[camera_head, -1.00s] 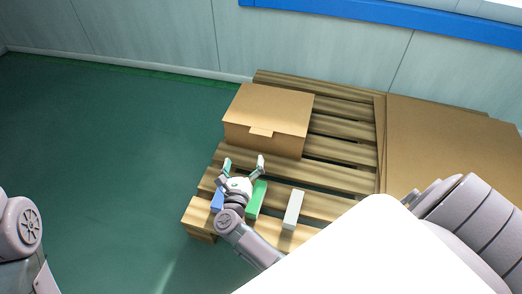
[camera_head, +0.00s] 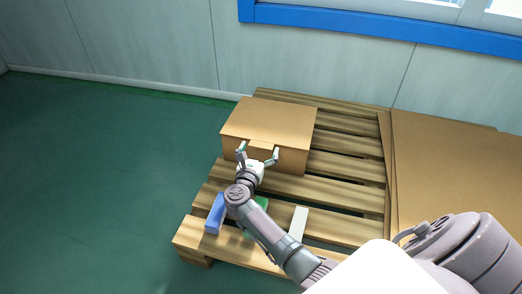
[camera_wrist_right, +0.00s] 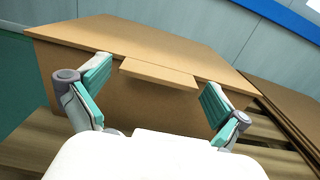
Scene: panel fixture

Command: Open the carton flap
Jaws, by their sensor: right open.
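A closed brown carton (camera_head: 268,120) sits on the wooden pallet, its top flap lying flat with a small tab at the front edge. My right gripper (camera_head: 258,155) is open at the carton's front, its two fingers on either side of the tab. In the right wrist view the carton (camera_wrist_right: 150,42) fills the middle, and the tab (camera_wrist_right: 158,74) lies between the open green-padded fingers of the gripper (camera_wrist_right: 155,90), with nothing held. Contact with the tab cannot be told. My left gripper does not show.
On the pallet (camera_head: 345,165), a blue block (camera_head: 215,213), a partly hidden green block (camera_head: 262,203) and a white block (camera_head: 298,222) lie in front of the carton. Flat cardboard sheets (camera_head: 450,165) lie at right. Green floor is clear at left.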

